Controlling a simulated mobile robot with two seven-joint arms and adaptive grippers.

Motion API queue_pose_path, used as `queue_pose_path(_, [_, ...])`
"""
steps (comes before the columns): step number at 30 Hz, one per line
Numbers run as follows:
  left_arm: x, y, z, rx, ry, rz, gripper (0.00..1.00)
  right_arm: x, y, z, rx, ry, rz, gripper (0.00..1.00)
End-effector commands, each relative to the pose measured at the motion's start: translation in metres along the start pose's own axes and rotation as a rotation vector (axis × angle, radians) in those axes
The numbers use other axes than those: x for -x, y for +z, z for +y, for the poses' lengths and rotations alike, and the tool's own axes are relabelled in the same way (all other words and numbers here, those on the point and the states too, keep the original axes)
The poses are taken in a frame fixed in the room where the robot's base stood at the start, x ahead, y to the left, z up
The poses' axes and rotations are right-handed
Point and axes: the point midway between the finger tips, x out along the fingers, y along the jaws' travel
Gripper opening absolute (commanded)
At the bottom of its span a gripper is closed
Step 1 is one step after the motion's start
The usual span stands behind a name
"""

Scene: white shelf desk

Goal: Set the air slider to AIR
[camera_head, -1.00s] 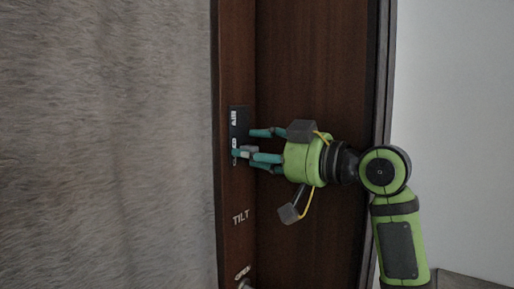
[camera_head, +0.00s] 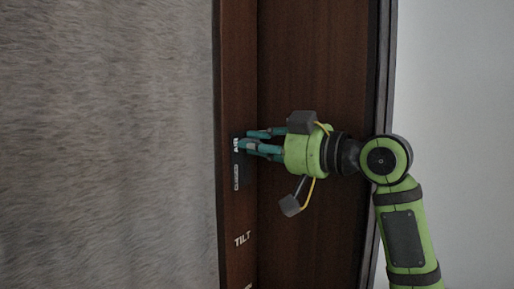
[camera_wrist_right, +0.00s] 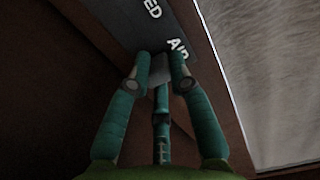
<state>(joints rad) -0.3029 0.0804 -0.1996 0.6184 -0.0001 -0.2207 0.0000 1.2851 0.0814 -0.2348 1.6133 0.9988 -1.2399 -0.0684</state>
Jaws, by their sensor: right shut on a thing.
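The air slider's dark plate (camera_head: 237,180) is set in the brown wooden panel, with AIR lettered at its upper end and CLOSED lower down. The slider's small grey knob (camera_wrist_right: 160,68) sits beside the AIR lettering in the right wrist view. My right gripper (camera_head: 250,145) reaches in from the right at the plate's AIR end. In the wrist view its teal fingers (camera_wrist_right: 161,60) are shut on the knob. In the head view the fingers mostly hide the knob. The left gripper is not in view.
A TILT label (camera_head: 242,239) is on the same wooden strip below the plate. A grey furry-textured surface (camera_head: 110,140) fills the left. A dark wooden panel (camera_head: 312,60) stands behind my gripper, with a pale wall (camera_head: 460,100) at right.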

Motion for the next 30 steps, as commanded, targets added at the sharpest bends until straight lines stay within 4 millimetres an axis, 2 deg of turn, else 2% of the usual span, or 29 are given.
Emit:
queue_pose_path(1, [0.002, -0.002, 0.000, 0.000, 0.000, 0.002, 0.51, 0.002, -0.008, 0.002, 0.002, 0.008, 0.017, 0.00])
queue_pose_path(8, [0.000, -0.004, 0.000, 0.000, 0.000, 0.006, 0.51, 0.004, -0.010, 0.002, 0.004, 0.010, 0.025, 0.00])
queue_pose_path(9, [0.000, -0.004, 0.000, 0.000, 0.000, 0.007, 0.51, 0.004, -0.010, 0.002, 0.004, 0.010, 0.025, 0.37])
queue_pose_path(10, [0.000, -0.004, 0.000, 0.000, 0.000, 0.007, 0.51, 0.004, -0.010, 0.002, 0.004, 0.010, 0.025, 0.49])
queue_pose_path(11, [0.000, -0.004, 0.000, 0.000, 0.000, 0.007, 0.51, 0.004, -0.010, 0.002, 0.004, 0.010, 0.026, 0.51])
queue_pose_path(19, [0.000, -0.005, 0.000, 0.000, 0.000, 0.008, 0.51, 0.003, -0.007, 0.001, 0.003, 0.006, 0.018, 0.51])
queue_pose_path(23, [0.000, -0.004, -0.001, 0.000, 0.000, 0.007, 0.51, 0.008, -0.006, 0.002, 0.003, 0.007, 0.018, 0.51])
queue_pose_path(26, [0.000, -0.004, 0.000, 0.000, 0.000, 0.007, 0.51, 0.022, -0.006, 0.002, 0.004, 0.007, 0.018, 0.51])
queue_pose_path(30, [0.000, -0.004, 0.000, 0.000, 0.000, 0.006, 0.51, 0.051, -0.005, 0.003, 0.006, 0.010, 0.018, 0.51])
